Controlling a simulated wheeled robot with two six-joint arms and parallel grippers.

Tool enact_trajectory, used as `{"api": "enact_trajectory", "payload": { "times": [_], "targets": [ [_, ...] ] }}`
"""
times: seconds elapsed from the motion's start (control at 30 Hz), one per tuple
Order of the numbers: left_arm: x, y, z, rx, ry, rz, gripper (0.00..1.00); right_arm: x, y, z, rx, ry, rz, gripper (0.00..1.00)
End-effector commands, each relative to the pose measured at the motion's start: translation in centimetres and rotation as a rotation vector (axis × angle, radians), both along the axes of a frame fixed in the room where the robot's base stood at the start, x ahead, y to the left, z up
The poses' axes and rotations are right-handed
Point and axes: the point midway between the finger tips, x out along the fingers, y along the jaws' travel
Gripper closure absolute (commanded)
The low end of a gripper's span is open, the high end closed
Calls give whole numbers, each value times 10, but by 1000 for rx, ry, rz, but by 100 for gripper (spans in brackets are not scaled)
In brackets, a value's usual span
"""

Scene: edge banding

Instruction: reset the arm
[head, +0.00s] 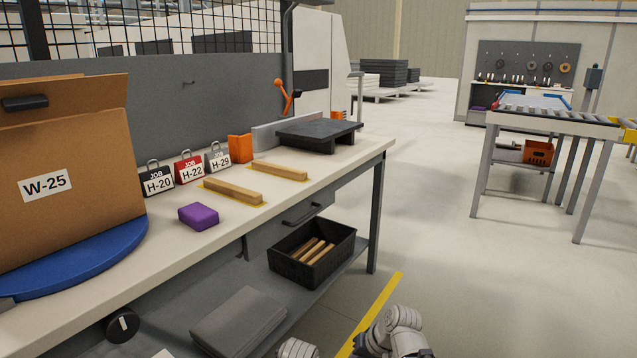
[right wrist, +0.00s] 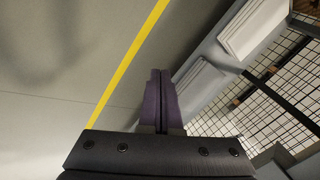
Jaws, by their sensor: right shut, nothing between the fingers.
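My right gripper (right wrist: 159,85) shows in the right wrist view with its two dark purple fingers pressed together and nothing between them. It is over open floor, apart from any object. In the head view, grey rounded links of my own arms show at the bottom edge, in front of the workbench (head: 235,235). My left gripper is not seen in either view.
On the bench are a cardboard box (head: 60,170) on a blue turntable (head: 85,262), a purple block (head: 198,216), wooden strips (head: 232,191), job tags (head: 190,168) and a black platform (head: 318,132). A black bin (head: 342,255) stands below.

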Motion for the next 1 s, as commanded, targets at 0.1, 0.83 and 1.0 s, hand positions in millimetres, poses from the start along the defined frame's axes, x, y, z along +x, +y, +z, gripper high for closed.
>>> {"api": "enact_trajectory", "payload": {
  "times": [0.1, 0.83, 1.0],
  "targets": [
    [0, 0, 0, 0, 0, 0, 0, -35, -33, -15, -172, 53, 20, 100],
    [0, 0, 0, 0, 0, 0, 0, -132, 13, -24, -573, 173, 361, 100],
    [0, 0, 34, -1, 0, 1, 0, -136, 18, 10, -584, 177, 380, 100]
  ]
}}
